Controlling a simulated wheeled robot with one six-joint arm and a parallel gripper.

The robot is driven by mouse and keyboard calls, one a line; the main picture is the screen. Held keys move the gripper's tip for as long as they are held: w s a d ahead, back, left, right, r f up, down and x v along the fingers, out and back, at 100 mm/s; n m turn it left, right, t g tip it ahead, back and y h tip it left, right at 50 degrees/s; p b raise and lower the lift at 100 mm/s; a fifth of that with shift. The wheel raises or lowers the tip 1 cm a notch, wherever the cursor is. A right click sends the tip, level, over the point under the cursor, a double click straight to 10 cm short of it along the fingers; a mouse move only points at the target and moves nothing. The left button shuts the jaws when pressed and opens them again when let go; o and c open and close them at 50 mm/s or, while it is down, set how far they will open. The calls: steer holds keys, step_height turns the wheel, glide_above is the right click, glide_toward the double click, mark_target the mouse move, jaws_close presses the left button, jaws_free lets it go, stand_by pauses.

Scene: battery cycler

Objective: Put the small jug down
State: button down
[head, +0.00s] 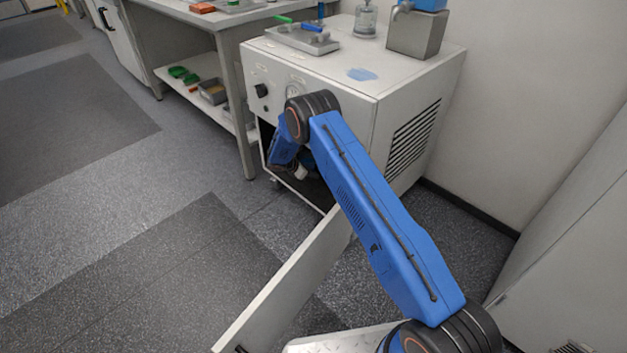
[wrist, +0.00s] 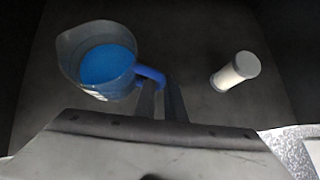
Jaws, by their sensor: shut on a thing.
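The small jug (wrist: 88,78) is a clear grey vessel with blue liquid inside and a blue handle on its right. It shows at the upper left of the wrist view. My gripper (wrist: 163,98) is shut on the jug's handle. The jug is inside the dark compartment of the white cabinet (head: 415,75). I cannot tell whether its base touches the compartment floor (wrist: 185,45). In the head view my blue arm reaches into the cabinet's open front, and the jug is hidden there.
A white cylinder with grey ends (wrist: 236,71) is to the right of the jug in the compartment. The cabinet door (head: 290,280) hangs open toward me. A workbench (head: 215,22) stands to the left. A tray (head: 303,38) and a grey block (head: 416,34) sit on the cabinet top.

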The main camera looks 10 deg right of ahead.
steer(key=shift+f, duration=1.7)
steer(key=shift+f, duration=0.1)
steer(key=c, duration=1.8)
jaws_free()
steer(key=v, duration=1.2)
